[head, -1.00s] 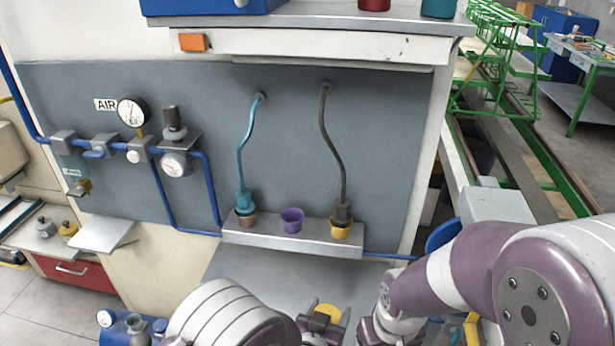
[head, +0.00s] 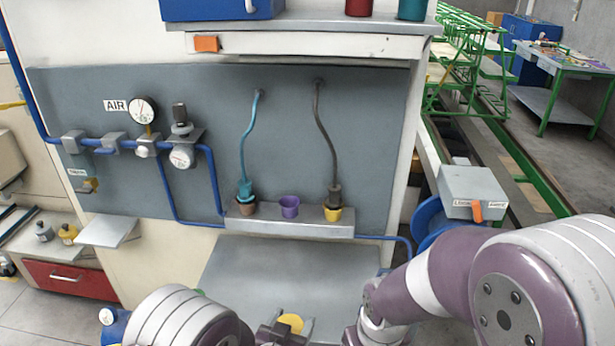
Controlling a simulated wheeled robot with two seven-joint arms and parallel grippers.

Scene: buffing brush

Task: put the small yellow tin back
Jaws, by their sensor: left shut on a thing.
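The small yellow tin (head: 291,323) shows as a round yellow top at the bottom edge of the head view. My left gripper (head: 283,332) is shut on it, in front of the grey bench plate (head: 265,270). The tin's lower part is hidden by the gripper and the frame edge. My right arm comes in from the right; its gripper is not clearly in view.
Small bottles (head: 68,234) stand above a red drawer (head: 70,280) at left. A grey box (head: 472,188) is at right.

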